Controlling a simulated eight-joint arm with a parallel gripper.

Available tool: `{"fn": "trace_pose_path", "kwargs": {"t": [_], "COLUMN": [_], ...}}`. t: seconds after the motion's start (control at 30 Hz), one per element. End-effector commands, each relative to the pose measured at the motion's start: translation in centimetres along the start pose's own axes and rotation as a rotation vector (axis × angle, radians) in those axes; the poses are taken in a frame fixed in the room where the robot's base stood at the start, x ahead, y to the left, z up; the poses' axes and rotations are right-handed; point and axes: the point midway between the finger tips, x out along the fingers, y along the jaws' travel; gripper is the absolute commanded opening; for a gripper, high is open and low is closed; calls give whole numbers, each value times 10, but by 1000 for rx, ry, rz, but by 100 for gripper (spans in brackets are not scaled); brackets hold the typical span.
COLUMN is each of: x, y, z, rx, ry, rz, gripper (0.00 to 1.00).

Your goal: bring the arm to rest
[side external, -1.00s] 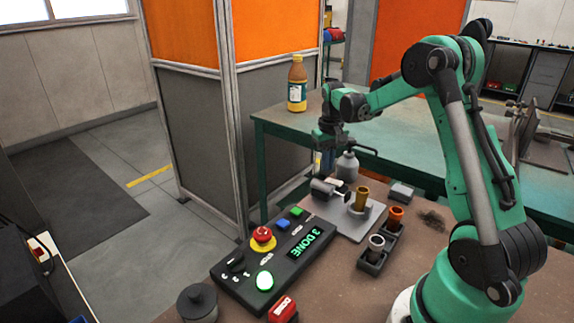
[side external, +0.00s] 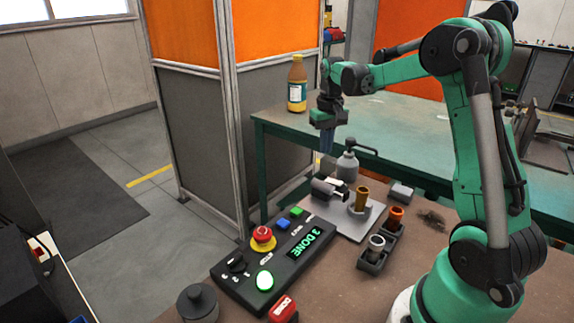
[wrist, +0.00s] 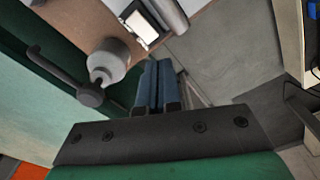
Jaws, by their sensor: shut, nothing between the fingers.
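My gripper (side external: 327,150) hangs pointing down above the far edge of the brown work table, apart from everything below it. In the wrist view its two blue fingers (wrist: 158,85) are together with nothing between them. My green arm reaches across the top right of the side view with the elbow high.
A control box (side external: 287,262) with a lit "3 DONE" display stands in front. A grey fixture plate (side external: 352,226) carries a brass cylinder (side external: 361,198). A black holder (side external: 371,266) holds two cups. A juice bottle (side external: 297,85) stands on the green table (side external: 420,125).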

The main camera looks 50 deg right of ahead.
Motion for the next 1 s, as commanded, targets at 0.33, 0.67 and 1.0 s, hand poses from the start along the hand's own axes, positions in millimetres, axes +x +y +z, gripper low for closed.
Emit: {"fn": "trace_pose_path", "kwargs": {"t": [0.33,0.67,1.0], "x": [-47,-43,-35], "y": [-93,-145,-154], "z": [68,148,166], "rx": [-233,-435,-481], "ry": [269,519,582], "rz": [-27,-127,-164], "gripper": [0,0,0]}}
